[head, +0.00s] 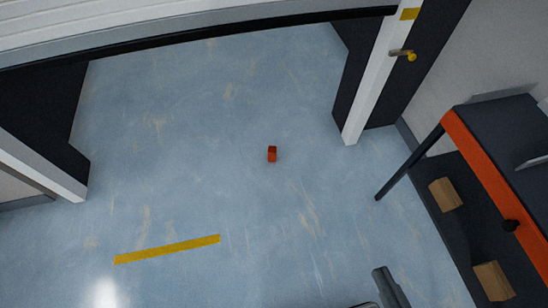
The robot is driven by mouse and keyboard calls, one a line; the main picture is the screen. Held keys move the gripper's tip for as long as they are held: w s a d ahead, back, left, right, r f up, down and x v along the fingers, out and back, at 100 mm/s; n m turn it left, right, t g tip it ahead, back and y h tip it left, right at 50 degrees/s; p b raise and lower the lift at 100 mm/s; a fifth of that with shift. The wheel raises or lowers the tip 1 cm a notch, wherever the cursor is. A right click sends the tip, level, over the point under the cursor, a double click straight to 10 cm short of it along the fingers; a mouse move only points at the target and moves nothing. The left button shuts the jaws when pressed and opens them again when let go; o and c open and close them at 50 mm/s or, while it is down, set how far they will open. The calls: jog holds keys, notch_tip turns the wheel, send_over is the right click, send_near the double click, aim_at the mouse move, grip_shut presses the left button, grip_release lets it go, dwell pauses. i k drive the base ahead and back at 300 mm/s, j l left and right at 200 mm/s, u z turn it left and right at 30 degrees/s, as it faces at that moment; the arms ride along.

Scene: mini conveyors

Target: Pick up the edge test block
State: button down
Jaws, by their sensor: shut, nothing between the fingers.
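The edge test block appears to be the small red-orange block (272,155). It rests on the blue-grey floor near the middle of the head view, with its top darker than its near side. Nothing touches it. Grey parts, which look like mine, show at the bottom edge right of centre, well apart from the block. I cannot make out my gripper's fingers in this view.
A yellow stripe (167,249) marks the floor at lower left. A doorway with white posts (372,80) stands beyond the block. An orange-edged workbench (490,180) with brown boxes (446,194) beneath stands at right. The floor around the block is clear.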

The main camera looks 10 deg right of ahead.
aim_at(272, 152)
jog(key=i+u, duration=0.25)
jog(key=i, duration=0.2)
jog(key=i+l+u, duration=0.25)
jog(key=i, duration=0.2)
jog(key=i+l+u, duration=0.15)
jog(key=i+u, duration=0.15)
jog(key=i, duration=0.15)
jog(key=i+l+u, duration=0.25)
jog(key=i, duration=0.2)
